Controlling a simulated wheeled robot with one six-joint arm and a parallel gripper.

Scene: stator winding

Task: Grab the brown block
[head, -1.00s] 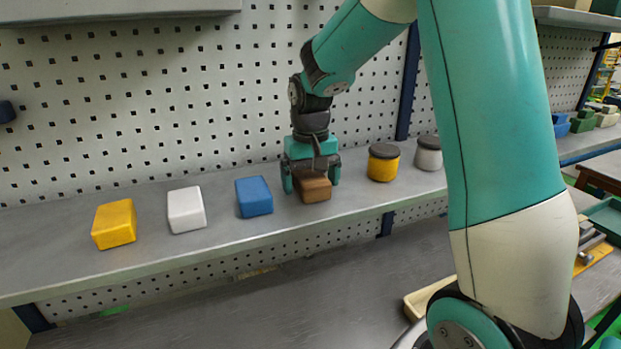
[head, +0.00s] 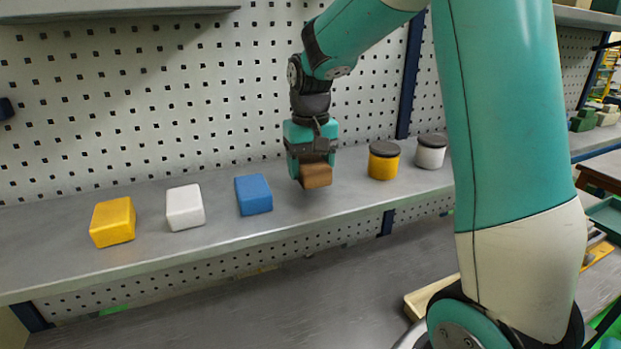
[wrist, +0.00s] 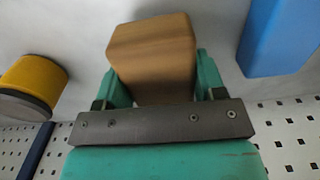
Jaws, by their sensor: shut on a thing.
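The brown block (head: 316,175) is between the fingers of my gripper (head: 311,172), to the right of the blue block in the head view. My gripper points down and is shut on the block, which seems to be held a little above the grey shelf (head: 340,190). In the wrist view the brown block (wrist: 153,58) sits between the two green fingers of my gripper (wrist: 158,78). The fingers partly hide its lower sides.
On the shelf stand a blue block (head: 253,194), a white block (head: 185,207) and a yellow block (head: 113,222) to the left. A yellow jar (head: 383,162) and a white jar (head: 430,153) stand to the right. A perforated wall (head: 150,100) rises behind.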

